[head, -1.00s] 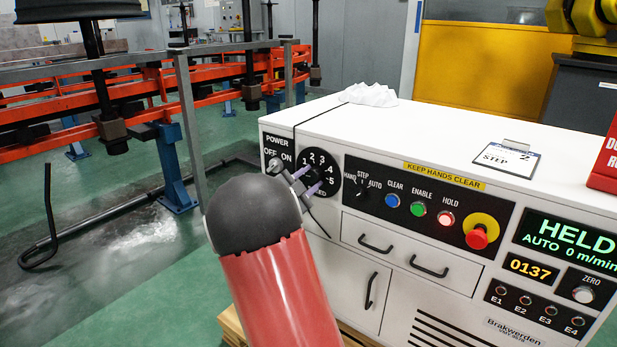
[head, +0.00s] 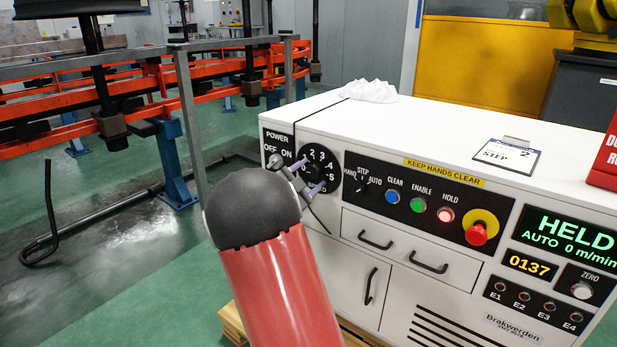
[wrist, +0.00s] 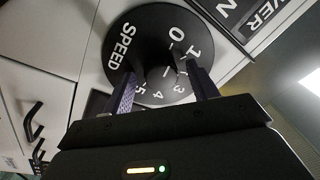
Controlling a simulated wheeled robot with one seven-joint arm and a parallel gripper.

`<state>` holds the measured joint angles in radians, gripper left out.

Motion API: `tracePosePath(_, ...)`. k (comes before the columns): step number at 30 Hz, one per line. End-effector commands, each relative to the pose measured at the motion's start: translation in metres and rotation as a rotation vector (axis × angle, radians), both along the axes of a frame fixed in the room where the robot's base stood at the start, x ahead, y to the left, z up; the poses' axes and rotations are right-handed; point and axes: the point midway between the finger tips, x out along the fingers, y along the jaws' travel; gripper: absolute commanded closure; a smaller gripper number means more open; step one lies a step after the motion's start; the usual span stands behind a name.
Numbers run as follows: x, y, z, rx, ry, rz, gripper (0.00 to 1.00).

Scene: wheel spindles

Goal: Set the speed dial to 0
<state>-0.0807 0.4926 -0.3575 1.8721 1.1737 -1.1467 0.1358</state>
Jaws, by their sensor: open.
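The speed dial is a round black plate (head: 331,183) with white numerals at the left of the white console's front. In the wrist view the plate (wrist: 122,68) reads SPEED, with 0 and 1 at upper right and 3, 4, 5 lower down. Its dark knob (wrist: 152,66) is at the centre, and I cannot tell surely which number it points to. My gripper (head: 309,180) is open in front of the dial. In the wrist view its two fingers (wrist: 163,90) stand apart, one on each side of the knob's lower part. I cannot tell whether they touch it.
The power switch panel (head: 270,140) is left of the dial. The mode selector (head: 362,185), the blue clear button (head: 392,197), the green enable button (head: 418,205) and the red emergency stop (head: 477,233) are to its right. The display (head: 570,235) reads HELD, AUTO 0 m/min.

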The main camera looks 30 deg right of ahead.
Motion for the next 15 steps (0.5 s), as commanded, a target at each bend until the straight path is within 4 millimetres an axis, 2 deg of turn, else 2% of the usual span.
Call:
tracePosePath(5, -0.003, 0.009, -0.001, 0.001, -0.002, 0.002, 0.41)
tracePosePath(15, -0.020, 0.061, -0.007, 0.001, 0.000, 0.002, 0.41)
